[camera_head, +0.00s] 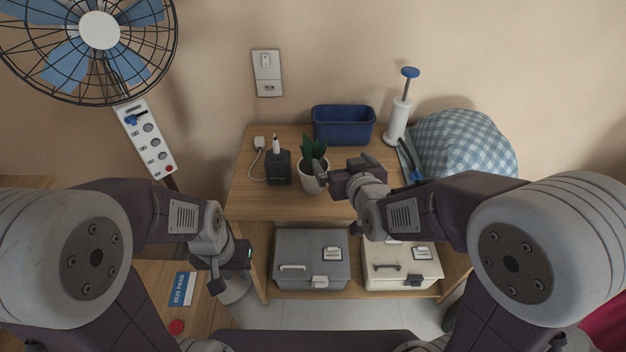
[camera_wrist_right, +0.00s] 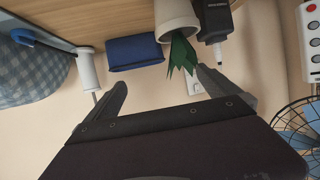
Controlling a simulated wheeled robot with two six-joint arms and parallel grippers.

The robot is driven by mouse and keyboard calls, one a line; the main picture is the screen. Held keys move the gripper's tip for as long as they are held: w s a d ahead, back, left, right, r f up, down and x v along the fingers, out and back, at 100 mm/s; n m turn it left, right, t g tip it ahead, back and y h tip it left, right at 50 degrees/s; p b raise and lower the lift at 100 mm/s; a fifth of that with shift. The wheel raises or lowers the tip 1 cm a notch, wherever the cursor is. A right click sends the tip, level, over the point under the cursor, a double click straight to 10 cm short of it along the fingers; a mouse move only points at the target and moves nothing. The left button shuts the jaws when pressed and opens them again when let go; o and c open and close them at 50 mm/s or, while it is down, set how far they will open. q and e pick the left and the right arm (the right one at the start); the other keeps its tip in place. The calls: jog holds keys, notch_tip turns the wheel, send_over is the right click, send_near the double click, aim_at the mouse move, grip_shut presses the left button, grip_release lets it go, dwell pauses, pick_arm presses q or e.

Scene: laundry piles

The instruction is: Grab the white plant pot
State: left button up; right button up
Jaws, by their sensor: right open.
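The white plant pot (camera_head: 313,183) stands upright on the wooden table, with a dark green plant (camera_head: 312,150) in it. In the right wrist view the pot (camera_wrist_right: 176,16) appears inverted at the top, its leaves (camera_wrist_right: 182,55) pointing down near one finger. My right gripper (camera_head: 341,164) is open and empty just right of the pot, one finger overlapping the pot's right side in the head view. Contact cannot be told. It also shows in the right wrist view (camera_wrist_right: 162,82). My left gripper (camera_head: 226,268) hangs low at the left, away from the pot; its jaws are unclear.
A black box-shaped item (camera_head: 279,169) stands close left of the pot. Grey (camera_head: 315,262) and white (camera_head: 402,268) boxes sit below. A fan (camera_head: 100,31) is at left.

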jog(key=s+a+f+n+y+b, duration=0.1)
jog(key=a+f+b, duration=0.2)
jog(key=a+f, duration=0.15)
jog(key=shift+g, duration=0.3)
jog(key=x, duration=0.6)
jog(key=f+b+x, duration=0.1)
jog(key=x, duration=0.2)
jog(key=shift+w+d+f, duration=0.1)
jog(key=shift+d, duration=0.2)
pick_arm(q)
notch_tip(320, 180, down, 6)
jog(key=shift+w+f, duration=0.15)
pick_arm(e)
jog(key=shift+c, duration=0.3)
